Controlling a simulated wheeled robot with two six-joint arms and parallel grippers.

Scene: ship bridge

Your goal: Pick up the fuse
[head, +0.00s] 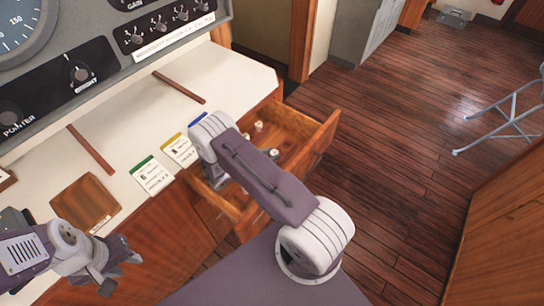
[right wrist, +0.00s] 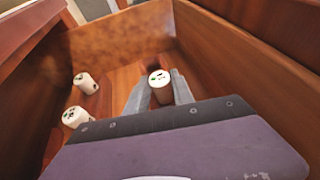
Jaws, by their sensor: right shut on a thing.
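In the right wrist view a white cylindrical fuse (right wrist: 159,79) with dark marks on its end stands between the two grey fingers of my right gripper (right wrist: 160,92), which are shut on it inside the open wooden drawer. Two more white fuses lie to the left in the drawer, one farther back (right wrist: 86,82) and one nearer (right wrist: 75,117). In the head view my right arm covers much of the drawer and hides its gripper; a small white fuse (head: 259,126) shows beyond the arm. My left gripper (head: 118,270) is at the lower left, away from the drawer.
The drawer (head: 318,141) stands open from the wooden cabinet, its walls around my right gripper. Cards with green, yellow and blue edges (head: 152,174) lie on the white counter (head: 128,130).

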